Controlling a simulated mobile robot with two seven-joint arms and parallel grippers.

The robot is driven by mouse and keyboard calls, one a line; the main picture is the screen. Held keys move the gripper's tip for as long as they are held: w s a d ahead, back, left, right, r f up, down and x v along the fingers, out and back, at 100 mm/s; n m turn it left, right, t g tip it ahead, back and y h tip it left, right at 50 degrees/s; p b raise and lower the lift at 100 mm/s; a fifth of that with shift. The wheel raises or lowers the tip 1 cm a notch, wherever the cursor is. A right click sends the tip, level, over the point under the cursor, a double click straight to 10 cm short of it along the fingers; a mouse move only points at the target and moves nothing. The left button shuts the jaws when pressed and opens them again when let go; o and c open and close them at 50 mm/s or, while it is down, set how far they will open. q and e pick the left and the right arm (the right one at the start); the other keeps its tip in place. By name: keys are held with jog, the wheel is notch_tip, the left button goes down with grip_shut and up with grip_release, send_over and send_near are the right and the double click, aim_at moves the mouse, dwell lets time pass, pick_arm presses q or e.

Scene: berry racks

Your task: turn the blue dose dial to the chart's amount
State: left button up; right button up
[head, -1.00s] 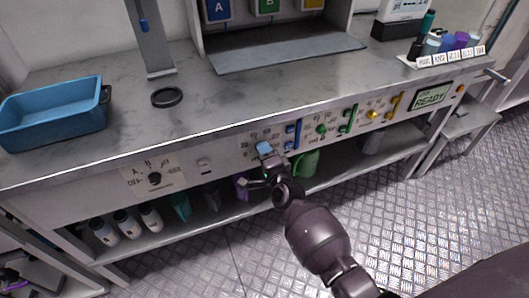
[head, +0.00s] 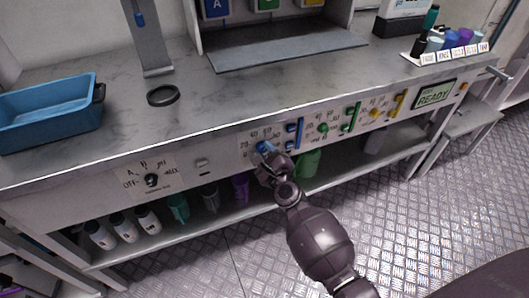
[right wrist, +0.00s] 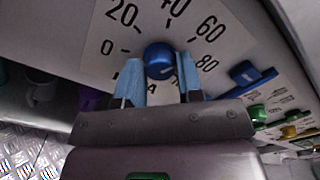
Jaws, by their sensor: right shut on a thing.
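The blue dose dial (right wrist: 159,56) is a round knob on the bench's front panel, with a white scale plate (right wrist: 107,45) reading 0, 20, 40, 60 and 80 around it. The dial also shows in the head view (head: 263,147). My right gripper (right wrist: 160,84) has its two blue-grey fingers on either side of the dial, shut on it. The fingers partly hide the dial's lower side, and I cannot tell its exact setting. My left gripper is out of view. I cannot make out a dose chart.
Beside the dial are a blue lever (head: 294,133), green and yellow controls, and a READY screen (head: 434,94). A black knob (head: 152,180) is further left. A blue bin (head: 50,118) and a black ring (head: 163,95) are on the bench. Bottles stand on the shelf below.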

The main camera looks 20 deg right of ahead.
jog(key=m, duration=0.4)
jog(key=shift+f+m, duration=0.1)
jog(key=shift+m, duration=2.2)
jog(key=o, duration=0.9)
jog(key=shift+s, duration=0.1)
jog(key=s, duration=1)
jog(key=shift+s+d+b, duration=0.15)
jog(key=shift+s+b, duration=0.15)
jog(key=shift+b, duration=0.1)
